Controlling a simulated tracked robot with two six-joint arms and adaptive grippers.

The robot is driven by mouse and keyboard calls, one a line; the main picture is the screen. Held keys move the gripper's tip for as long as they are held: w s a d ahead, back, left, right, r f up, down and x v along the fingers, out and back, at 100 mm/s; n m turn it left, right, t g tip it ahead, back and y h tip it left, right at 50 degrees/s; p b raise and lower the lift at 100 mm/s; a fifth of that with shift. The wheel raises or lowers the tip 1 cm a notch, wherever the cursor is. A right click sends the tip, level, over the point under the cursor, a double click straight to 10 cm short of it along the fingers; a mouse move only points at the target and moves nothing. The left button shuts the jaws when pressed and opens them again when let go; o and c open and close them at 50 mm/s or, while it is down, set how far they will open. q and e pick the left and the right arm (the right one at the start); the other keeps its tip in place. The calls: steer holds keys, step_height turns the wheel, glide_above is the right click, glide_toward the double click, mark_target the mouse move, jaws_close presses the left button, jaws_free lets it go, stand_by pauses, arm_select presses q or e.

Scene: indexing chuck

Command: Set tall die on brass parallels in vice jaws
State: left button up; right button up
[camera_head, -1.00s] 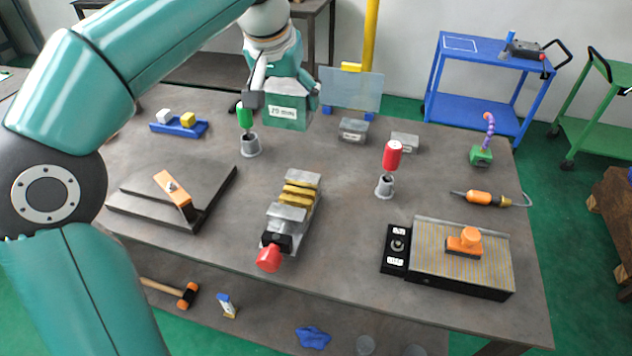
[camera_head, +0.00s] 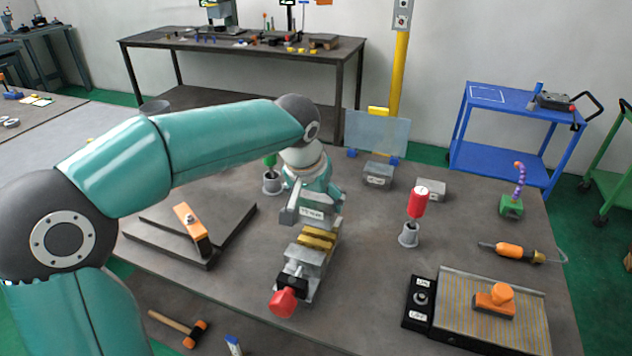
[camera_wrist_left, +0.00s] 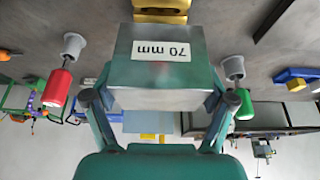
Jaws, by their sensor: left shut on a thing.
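The tall die (camera_head: 318,224) is a grey metal block with a white 70 mm label. My left gripper (camera_head: 311,208) is shut on it. In the left wrist view the die (camera_wrist_left: 160,80) sits between both fingers, its label upside down. The vice (camera_head: 312,256) stands mid-table with its red handle (camera_head: 283,302) toward me. The yellow brass parallels (camera_head: 318,238) lie across the vice, just in front of the die in the head view. They also show at the top of the left wrist view (camera_wrist_left: 160,12). The die hides the vice's far end; its height above the vice is unclear. My right gripper is not in view.
A red-handled tool in a grey cup (camera_head: 409,235) stands right of the vice. Two grey blocks, one (camera_head: 378,175) left of the other (camera_head: 431,190), lie behind. A dark plate with an orange clamp (camera_head: 192,228) is left; a ribbed plate (camera_head: 495,312) is front right.

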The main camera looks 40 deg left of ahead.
mark_target(316, 215)
arm_select(q)
steer(key=shift+f, duration=2.2)
steer(key=shift+s+d+f, duration=0.1)
steer(key=shift+f, duration=0.05)
steer(key=o, duration=1.7)
steer(key=shift+f, duration=0.2)
steer(key=shift+r, duration=0.1)
steer(key=shift+r, duration=0.15)
steer(key=shift+r, duration=0.2)
steer(key=v, duration=1.1)
steer(key=shift+s+r, duration=0.2)
steer(key=shift+s, duration=0.05)
